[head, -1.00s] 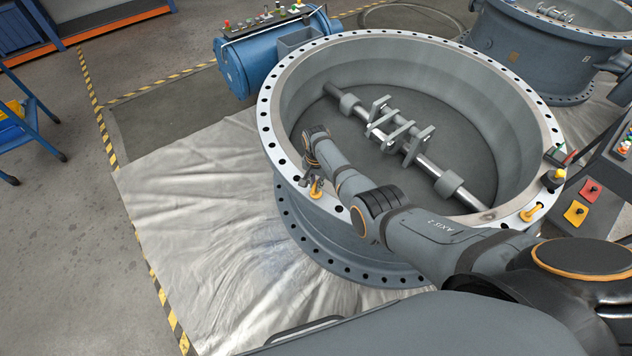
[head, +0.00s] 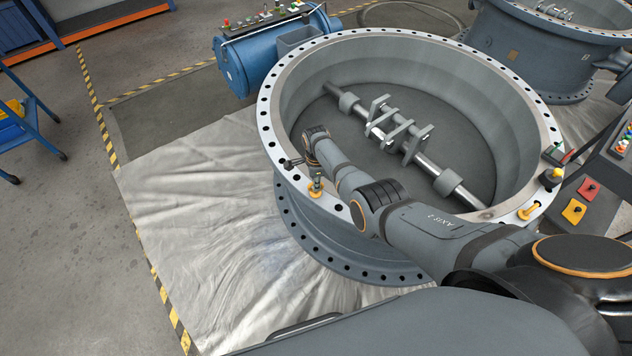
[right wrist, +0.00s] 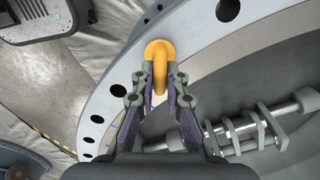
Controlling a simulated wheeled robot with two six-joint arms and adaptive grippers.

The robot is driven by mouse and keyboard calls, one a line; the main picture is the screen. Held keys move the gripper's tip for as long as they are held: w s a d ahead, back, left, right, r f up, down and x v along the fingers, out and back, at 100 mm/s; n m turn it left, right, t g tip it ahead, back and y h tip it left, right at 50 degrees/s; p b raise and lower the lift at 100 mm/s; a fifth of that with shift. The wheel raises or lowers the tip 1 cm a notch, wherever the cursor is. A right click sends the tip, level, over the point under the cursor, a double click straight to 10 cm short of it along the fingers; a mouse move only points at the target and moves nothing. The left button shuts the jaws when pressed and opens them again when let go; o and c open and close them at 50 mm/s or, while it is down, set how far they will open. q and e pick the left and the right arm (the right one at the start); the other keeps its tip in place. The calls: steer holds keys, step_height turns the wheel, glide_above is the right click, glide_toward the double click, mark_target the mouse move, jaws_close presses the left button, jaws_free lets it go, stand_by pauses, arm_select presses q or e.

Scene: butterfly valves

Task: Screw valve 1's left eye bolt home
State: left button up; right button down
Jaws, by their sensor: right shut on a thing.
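Valve 1 is the large grey ring-shaped body (head: 283,125) with a flat, drilled top flange. Its left eye bolt (head: 315,194) is yellow and stands in the near-left part of that flange. In the right wrist view the bolt's ring (right wrist: 160,50) is seen from above, with a round yellow collar around it at the flange. My right gripper (right wrist: 160,80) is shut on the ring, one finger on each side. In the head view its fingers (head: 317,184) partly cover the bolt. Whether the collar touches the flange cannot be told. My left gripper is not in view.
Another yellow eye bolt (head: 530,212) stands on the flange at right. The shaft with brackets (head: 395,125) crosses the valve's inside. A control panel (head: 618,165) and red and yellow boxes (head: 575,212) are at right. The pale sheet (head: 200,220) at left is clear.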

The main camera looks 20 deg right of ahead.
steer(key=m, duration=0.4)
steer(key=shift+r+m, duration=0.1)
steer(key=shift+m, duration=0.2)
steer(key=m, duration=0.4)
steer(key=shift+m, duration=0.4)
steer(key=c, duration=1.4)
jaws_free()
step_height(320, 180, up, 12)
steer(key=shift+f, duration=0.1)
